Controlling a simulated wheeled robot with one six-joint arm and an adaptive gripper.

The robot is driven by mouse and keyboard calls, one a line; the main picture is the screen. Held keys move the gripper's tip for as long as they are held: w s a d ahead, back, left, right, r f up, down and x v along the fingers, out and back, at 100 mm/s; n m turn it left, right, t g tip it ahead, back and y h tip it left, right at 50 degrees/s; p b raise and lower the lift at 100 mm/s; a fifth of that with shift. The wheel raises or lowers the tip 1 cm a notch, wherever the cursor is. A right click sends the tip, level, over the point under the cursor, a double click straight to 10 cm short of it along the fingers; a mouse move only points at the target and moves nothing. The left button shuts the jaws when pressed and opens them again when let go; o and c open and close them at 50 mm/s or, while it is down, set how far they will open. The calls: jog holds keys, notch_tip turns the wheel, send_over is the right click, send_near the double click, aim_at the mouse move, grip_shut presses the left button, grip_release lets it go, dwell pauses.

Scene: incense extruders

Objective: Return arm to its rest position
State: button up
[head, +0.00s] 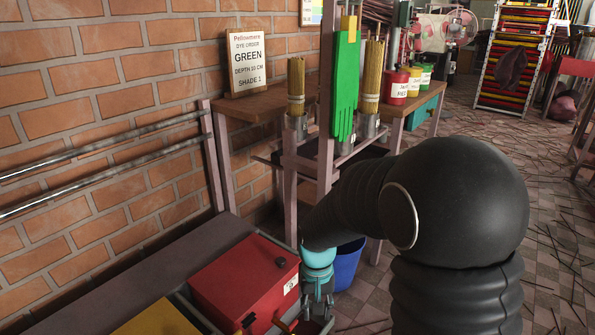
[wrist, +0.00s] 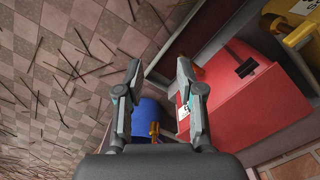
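My gripper (head: 318,308) hangs at the end of my black arm, low in the head view, just right of the red box (head: 240,278). In the wrist view my gripper (wrist: 160,70) has its two fingers well apart, with nothing held between them. The red box also shows in the wrist view (wrist: 262,112), to the right of the fingers. My arm reaches forward and down, and it hides part of the bench and floor in the head view.
A blue bucket (head: 348,264) stands on the floor close behind my gripper. A yellow box (head: 157,320) is left of the red one. Sticks litter the tiled floor.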

jog(key=s+d+r+t+p, duration=0.2)
jog(key=s+r, duration=0.3)
jog(key=r, duration=0.3)
jog(key=s+d+r+t+p, duration=0.1)
jog(key=s+d+r+t, duration=0.1)
jog(key=s+d+r, duration=0.3)
jog(key=s+d+r+t+p, duration=0.2)
jog(key=s+d+r, duration=0.2)
jog(key=s+r, duration=0.3)
notch_tip(320, 180, up, 6)
jog(key=shift+f+t+p, duration=0.1)
jog(key=shift+t+p, duration=0.2)
jog(key=shift+d, duration=0.1)
